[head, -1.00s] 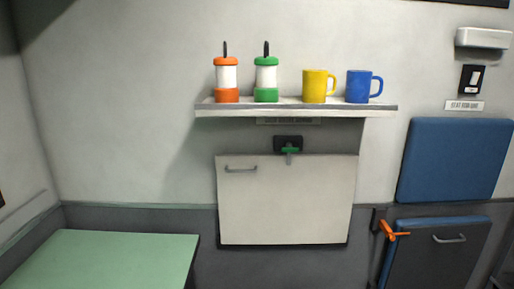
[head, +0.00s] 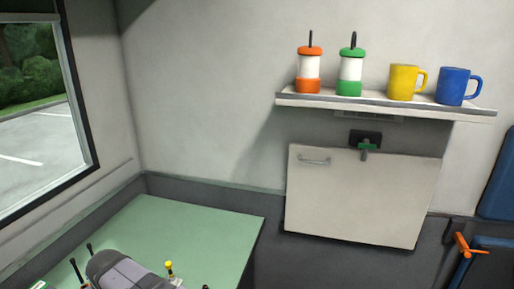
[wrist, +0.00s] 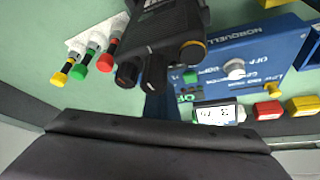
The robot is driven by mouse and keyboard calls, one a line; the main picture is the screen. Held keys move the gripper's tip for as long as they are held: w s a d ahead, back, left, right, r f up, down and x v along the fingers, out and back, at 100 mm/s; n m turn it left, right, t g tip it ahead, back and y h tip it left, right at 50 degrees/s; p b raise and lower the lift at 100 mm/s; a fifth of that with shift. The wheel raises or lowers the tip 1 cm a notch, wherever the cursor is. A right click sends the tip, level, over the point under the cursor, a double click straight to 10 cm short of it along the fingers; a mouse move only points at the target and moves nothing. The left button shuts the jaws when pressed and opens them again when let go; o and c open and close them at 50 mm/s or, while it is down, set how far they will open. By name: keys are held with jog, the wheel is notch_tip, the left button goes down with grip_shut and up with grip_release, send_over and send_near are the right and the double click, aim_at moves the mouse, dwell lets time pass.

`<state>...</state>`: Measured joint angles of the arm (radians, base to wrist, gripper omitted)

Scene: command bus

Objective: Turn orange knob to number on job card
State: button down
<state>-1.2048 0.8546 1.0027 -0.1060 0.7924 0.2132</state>
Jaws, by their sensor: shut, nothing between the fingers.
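No orange knob shows clearly in either view. In the wrist view, a blue panel (wrist: 240,50) has upside-down lettering, part of it reading OFF, with a white knob (wrist: 234,68) and a yellow-orange part (wrist: 272,89) near its edge. A white card-like plate (wrist: 215,114) with dark marks lies below the panel; I cannot read it or tell if it is the job card. A dark device with black round ends, one ringed in gold (wrist: 193,48), covers part of the panel. My gripper (wrist: 158,125) is the dark body across the bottom, shut and apart from these things.
Red-, green- and yellow-topped parts (wrist: 90,48) stand at left; red (wrist: 267,110) and yellow (wrist: 302,105) blocks lie at right. In the head view, a green bench (head: 205,222) carries a grey object. A shelf (head: 385,103) holds bottles and mugs. An orange lever (head: 465,246) is at right.

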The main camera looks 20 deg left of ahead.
jog(key=shift+s+a+r+p, duration=0.1)
jog(key=shift+s+a+p, duration=0.3)
jog(key=shift+p, duration=0.65)
jog(key=shift+s+d, duration=0.1)
jog(key=shift+s, duration=0.05)
dwell(0.5)
jog(key=shift+s+d, duration=0.15)
jog(key=shift+d, duration=0.05)
notch_tip(320, 180, up, 6)
jog(key=p, duration=0.5)
jog(key=shift+f+b, duration=0.2)
jog(key=shift+b, duration=0.1)
